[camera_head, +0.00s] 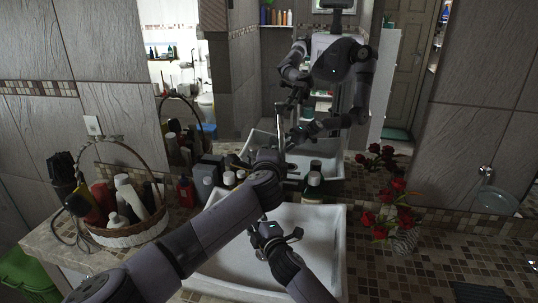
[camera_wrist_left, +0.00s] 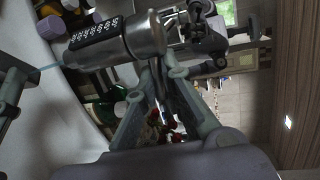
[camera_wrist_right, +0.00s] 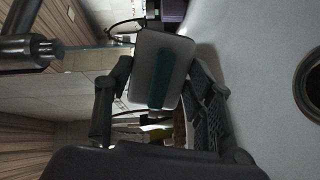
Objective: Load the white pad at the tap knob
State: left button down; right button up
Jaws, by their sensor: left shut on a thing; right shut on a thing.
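The white pad (camera_wrist_right: 147,60), a greyish-white block with a dark green patch, is held between the fingers of my right gripper (camera_wrist_right: 163,78) in the right wrist view. That gripper (camera_head: 272,234) is low over the sink in the head view, where I cannot make out the pad. A metal tap part (camera_wrist_right: 30,48) shows to one side of the pad, apart from it. My left gripper (camera_head: 268,157) is at the tap, partly behind my arm. In the left wrist view its fingers (camera_wrist_left: 163,68) close at a metal cylinder with a dotted dark band, apparently the tap knob (camera_wrist_left: 146,36).
The white sink (camera_head: 335,250) has a round drain (camera_wrist_right: 314,82). A basket of bottles (camera_head: 125,236) stands on the left; red flowers (camera_head: 388,215) on the right. Several bottles, including a green one (camera_head: 313,188), stand behind the sink by the mirror.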

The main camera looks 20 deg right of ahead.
pick_arm(q)
jog(key=shift+f, duration=0.1)
jog(key=c, duration=1.7)
grip_release()
jog(key=v, duration=1.2)
jog(key=shift+w+d, duration=0.1)
jog(key=shift+c, duration=0.6)
